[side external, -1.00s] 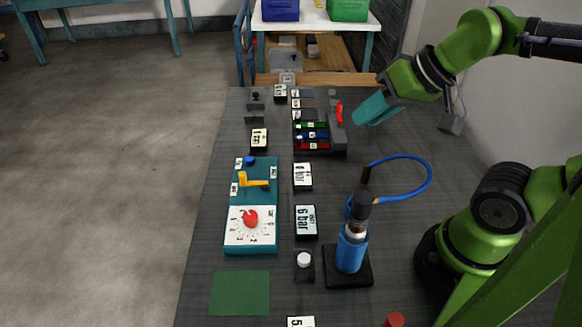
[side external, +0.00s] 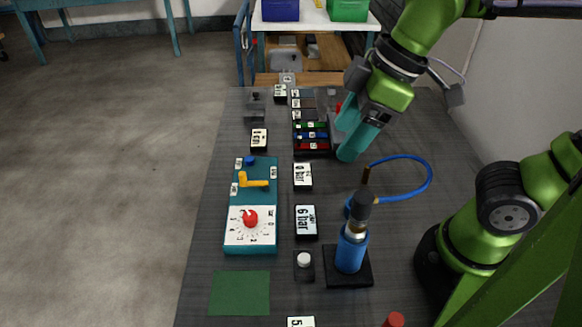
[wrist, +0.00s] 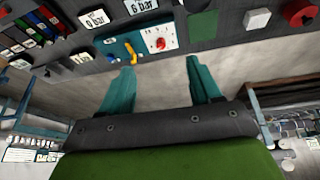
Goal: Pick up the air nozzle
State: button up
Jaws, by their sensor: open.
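The air nozzle (side external: 351,247) stands upright in a square black base (side external: 366,279) on the right side of the bench. It has a blue handle, a dark upper body and a thin brownish tip, and a blue hose (side external: 430,178) loops behind it. My gripper (side external: 350,142) has teal fingers and hangs above the bench, behind the nozzle and apart from it. In the wrist view my gripper (wrist: 161,64) shows its two fingers spread with nothing between them. I cannot make out the nozzle clearly in the wrist view.
A teal panel with a yellow lever (side external: 255,183) and a red-knobbed dial (side external: 251,218) lies left of the nozzle. Small label blocks (side external: 306,221) and a white button (side external: 304,260) stand between. A rack of coloured pieces (side external: 312,138) is farther back. A green mat (side external: 239,293) lies at front left.

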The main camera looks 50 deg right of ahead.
aim_at(364, 197)
jog(key=s+a+r+n+g+h, duration=0.1)
jog(key=s+r+n+g, duration=0.15)
jog(key=n, duration=0.85)
jog(key=s+a+r+n+g+h, duration=0.1)
jog(key=s+a+r+n+h, duration=0.15)
jog(key=n, duration=0.75)
jog(key=shift+y, duration=0.45)
jog(key=f, duration=0.8)
jog(key=d+f, duration=0.1)
jog(key=f, duration=0.3)
jog(key=shift+s+d+f, duration=0.1)
jog(key=shift+f, duration=1.25)
jog(key=shift+s+d+f, duration=0.1)
jog(key=shift+f, duration=1.2)
grip_shut()
notch_tip(364, 197, up, 10)
jog(key=shift+r, duration=0.1)
jog(key=shift+f, duration=2.75)
